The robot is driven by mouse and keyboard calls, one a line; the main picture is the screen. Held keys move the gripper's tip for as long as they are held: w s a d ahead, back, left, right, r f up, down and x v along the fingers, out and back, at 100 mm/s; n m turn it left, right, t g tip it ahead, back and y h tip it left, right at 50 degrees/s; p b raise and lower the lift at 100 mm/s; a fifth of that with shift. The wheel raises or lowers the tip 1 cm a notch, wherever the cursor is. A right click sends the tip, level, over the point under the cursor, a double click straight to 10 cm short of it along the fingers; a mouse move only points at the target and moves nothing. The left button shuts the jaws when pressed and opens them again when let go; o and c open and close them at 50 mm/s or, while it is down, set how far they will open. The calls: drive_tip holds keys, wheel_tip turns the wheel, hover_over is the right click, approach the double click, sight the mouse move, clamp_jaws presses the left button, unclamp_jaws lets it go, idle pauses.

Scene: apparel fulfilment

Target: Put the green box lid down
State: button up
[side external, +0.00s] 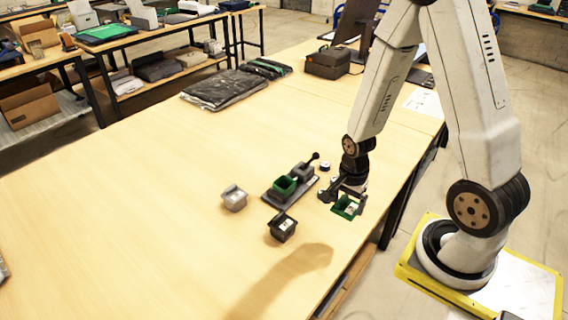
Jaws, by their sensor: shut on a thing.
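My gripper (342,194) is low over the right part of the table, pointing down. It is shut on a green piece, which I take to be the green box lid (347,208). The lid shows just below the fingers, with a pale patch inside its green edge. I cannot tell whether it touches the table. An open green box (285,187) sits on a dark grey base (271,196), to the left of my gripper and apart from it.
A grey block (303,172) and black-knobbed lever (314,157) stand on the base. A light grey box (234,198) and dark box (283,227) stand nearby. A small round piece (325,167) lies behind. Wrapped dark garments (225,90) lie further back.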

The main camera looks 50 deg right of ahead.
drive_tip(key=w+d+f, duration=0.2)
drive_tip(key=w+f, duration=0.2)
drive_tip(key=w, duration=0.4)
hover_over(309, 212)
drive_tip(key=s, duration=0.1)
drive_tip(key=f, duration=0.4)
drive_tip(key=shift+s+a, duration=0.2)
drive_tip(key=shift+a, duration=0.05)
drive_tip(key=shift+w+d+f, duration=0.15)
drive_tip(key=shift+w+f, duration=0.35)
drive_tip(key=shift+f, duration=0.1)
drive_tip(key=shift+f, duration=0.1)
drive_tip(key=shift+w+f, duration=0.2)
drive_tip(key=shift+f, duration=1.55)
drive_tip(key=shift+f, duration=0.15)
drive_tip(key=o, duration=0.9)
